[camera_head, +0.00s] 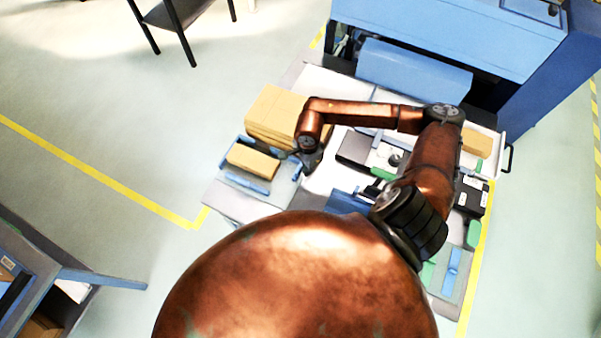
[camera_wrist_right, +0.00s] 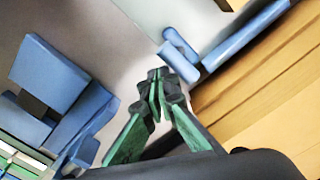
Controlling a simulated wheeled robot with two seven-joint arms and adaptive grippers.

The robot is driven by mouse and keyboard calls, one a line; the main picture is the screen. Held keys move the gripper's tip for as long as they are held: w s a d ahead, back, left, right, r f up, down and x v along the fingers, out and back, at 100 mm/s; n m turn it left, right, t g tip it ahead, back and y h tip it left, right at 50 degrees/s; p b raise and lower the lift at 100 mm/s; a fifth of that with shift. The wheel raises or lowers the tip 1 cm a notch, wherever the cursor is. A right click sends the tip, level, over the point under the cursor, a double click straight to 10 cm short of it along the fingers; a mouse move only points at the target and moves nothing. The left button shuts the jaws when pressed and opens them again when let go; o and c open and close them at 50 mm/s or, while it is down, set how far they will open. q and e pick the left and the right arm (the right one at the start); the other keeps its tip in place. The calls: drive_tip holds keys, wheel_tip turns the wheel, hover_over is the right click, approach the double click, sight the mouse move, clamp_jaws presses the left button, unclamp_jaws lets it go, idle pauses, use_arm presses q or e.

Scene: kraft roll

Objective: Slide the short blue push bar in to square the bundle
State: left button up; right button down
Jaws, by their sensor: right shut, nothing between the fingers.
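The kraft-brown bundle (camera_head: 252,162) lies on a grey plate with blue bars around it. A short blue bar (camera_head: 297,172) shows at its right end, close to my right gripper (camera_head: 312,163). In the right wrist view, a short blue piece (camera_wrist_right: 180,64) lies just beyond the fingertips of my right gripper (camera_wrist_right: 160,78), near a long blue bar (camera_wrist_right: 245,36) and brown boards (camera_wrist_right: 275,90). My right gripper is shut and empty; I cannot tell whether it touches the blue piece. My left gripper is not in view.
A taller brown stack (camera_head: 272,117) stands behind the bundle. A large blue machine (camera_head: 450,40) borders the back of the table. Black and green fixtures (camera_head: 380,155) sit under my right arm. Blue blocks (camera_wrist_right: 50,75) show left in the right wrist view.

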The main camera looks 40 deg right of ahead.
wheel_tip(320, 180, up, 7)
drive_tip(key=p, duration=0.3)
idle(0.4)
idle(0.4)
